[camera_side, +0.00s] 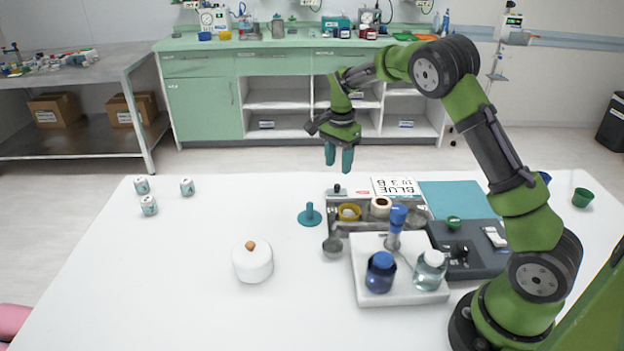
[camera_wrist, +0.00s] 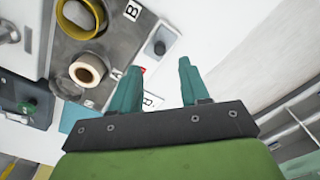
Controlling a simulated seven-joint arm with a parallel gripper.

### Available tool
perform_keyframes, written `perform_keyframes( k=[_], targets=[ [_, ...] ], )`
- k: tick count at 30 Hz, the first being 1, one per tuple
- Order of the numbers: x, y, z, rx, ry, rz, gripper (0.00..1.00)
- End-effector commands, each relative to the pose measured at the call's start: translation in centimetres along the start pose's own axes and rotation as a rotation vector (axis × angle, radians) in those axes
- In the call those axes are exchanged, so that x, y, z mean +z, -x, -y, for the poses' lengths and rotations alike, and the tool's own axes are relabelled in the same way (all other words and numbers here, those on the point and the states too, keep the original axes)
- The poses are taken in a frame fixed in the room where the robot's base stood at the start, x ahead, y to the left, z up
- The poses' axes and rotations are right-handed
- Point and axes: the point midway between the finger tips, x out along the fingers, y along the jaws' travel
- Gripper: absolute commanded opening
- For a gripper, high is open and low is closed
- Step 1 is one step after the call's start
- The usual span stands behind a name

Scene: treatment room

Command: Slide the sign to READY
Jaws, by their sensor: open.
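My gripper (camera_side: 339,158) is open and empty, its teal fingers pointing down above the back edge of the grey tray (camera_side: 334,217). In the wrist view my gripper's fingers (camera_wrist: 157,68) stand apart with nothing between them. A small dark knob (camera_side: 337,189) sits at the tray's back edge below the fingers. The knob also shows in the wrist view (camera_wrist: 160,47), beyond the fingertips, with a small red and white patch (camera_wrist: 142,71) near it. I cannot read READY anywhere, and I cannot tell whether this knob belongs to the sign.
The tray holds a yellow ring (camera_side: 349,212) and a tape roll (camera_side: 380,206). A card reading BLUE 438 (camera_side: 397,186) lies behind it. A white board (camera_side: 365,293) with bottles and a grey control box (camera_side: 482,263) stand nearer. A white pot (camera_side: 252,263) stands left; the table's front left is clear.

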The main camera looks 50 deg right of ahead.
Motion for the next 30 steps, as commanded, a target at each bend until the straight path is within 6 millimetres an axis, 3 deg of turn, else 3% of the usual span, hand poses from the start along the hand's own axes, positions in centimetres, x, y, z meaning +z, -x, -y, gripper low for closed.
perform_keyframes(
  k=[3,9,22,30],
  targets=[
    [0.0,-2.5,-0.1,0.004,0.000,0.002,0.45],
    [0.0,-5.3,-0.1,0.002,0.000,0.000,0.45],
    [0.0,-6.3,0.0,-0.001,0.001,0.000,0.45],
    [0.0,-6.2,0.0,-0.001,0.001,0.000,0.06]
  ],
)
